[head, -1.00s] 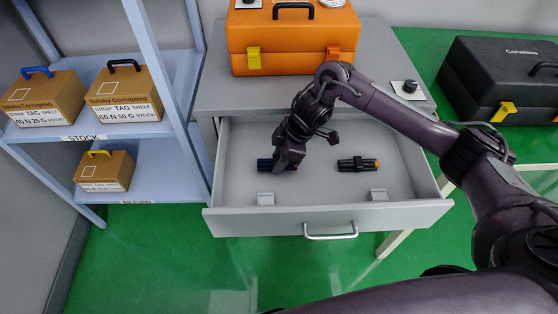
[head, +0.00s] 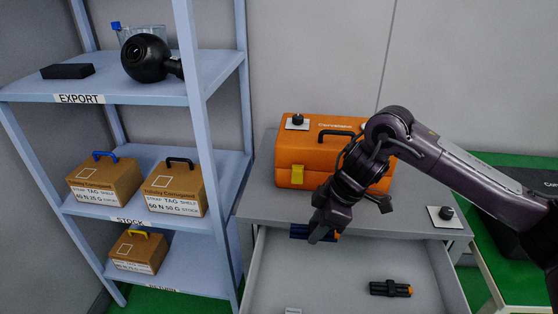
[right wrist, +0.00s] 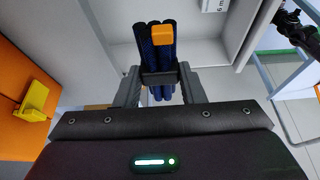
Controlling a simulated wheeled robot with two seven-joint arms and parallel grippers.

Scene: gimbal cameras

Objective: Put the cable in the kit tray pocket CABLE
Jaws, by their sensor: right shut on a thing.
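My right gripper (head: 322,234) is shut on a dark blue bundled cable (head: 300,231) with an orange end, held above the back of the open drawer. In the right wrist view the dark blue cable (right wrist: 155,58) sits between the fingers (right wrist: 159,88), with a dark band around it and its orange end facing the camera. A similar black bundle (head: 390,288) with an orange end lies in the drawer (head: 350,262). No kit tray or pocket marked CABLE can be made out. My left gripper is not seen.
An orange case (head: 300,160) stands on the cabinet top (head: 262,205) behind the gripper. A small plate with a black knob (head: 446,213) lies at right. A blue shelf unit (head: 215,170) at left holds brown boxes (head: 174,188) and a black round device (head: 146,58).

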